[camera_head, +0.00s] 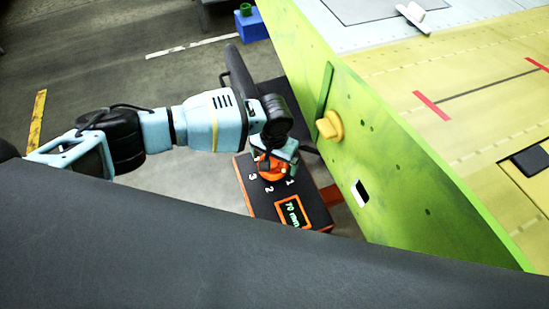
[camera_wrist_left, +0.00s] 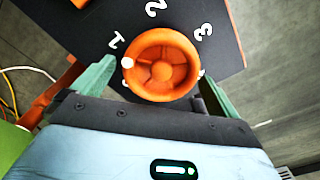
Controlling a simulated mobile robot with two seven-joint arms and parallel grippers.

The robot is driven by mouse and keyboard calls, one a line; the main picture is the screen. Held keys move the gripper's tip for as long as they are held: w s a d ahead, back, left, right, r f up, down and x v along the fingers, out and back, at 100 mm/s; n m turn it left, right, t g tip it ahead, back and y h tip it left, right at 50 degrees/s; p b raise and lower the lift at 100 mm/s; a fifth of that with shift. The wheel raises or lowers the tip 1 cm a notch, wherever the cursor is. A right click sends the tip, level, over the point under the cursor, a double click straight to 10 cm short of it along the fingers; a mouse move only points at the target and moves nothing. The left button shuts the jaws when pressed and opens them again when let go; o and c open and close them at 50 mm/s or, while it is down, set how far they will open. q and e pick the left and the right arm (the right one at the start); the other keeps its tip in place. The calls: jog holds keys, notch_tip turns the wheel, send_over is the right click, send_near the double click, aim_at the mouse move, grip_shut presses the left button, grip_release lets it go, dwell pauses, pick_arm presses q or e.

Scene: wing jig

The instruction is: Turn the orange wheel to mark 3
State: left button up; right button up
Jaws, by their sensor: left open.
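The orange wheel (camera_wrist_left: 162,65) sits on a dark panel with white marks 1, 2 and 3 around it. A white dot on its rim, in the left wrist view, lies closest to mark 1 (camera_wrist_left: 115,42). Mark 3 (camera_wrist_left: 203,32) is on the wheel's other side. My left gripper (camera_wrist_left: 155,72) is open, with one green finger on each side of the wheel; I cannot tell whether they touch it. In the head view the gripper (camera_head: 277,157) partly covers the wheel (camera_head: 268,171). My right gripper is not in view.
The dark control box (camera_head: 262,205) has an orange-framed display (camera_head: 293,212) reading 70 mm. A green wing panel (camera_head: 400,180) with a yellow knob (camera_head: 330,125) rises close to the right of the gripper. A blue box (camera_head: 251,26) stands at the back. Floor at left is open.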

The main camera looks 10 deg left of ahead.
pick_arm(q)
jog(key=c, duration=0.9)
jog(key=shift+c, duration=0.5)
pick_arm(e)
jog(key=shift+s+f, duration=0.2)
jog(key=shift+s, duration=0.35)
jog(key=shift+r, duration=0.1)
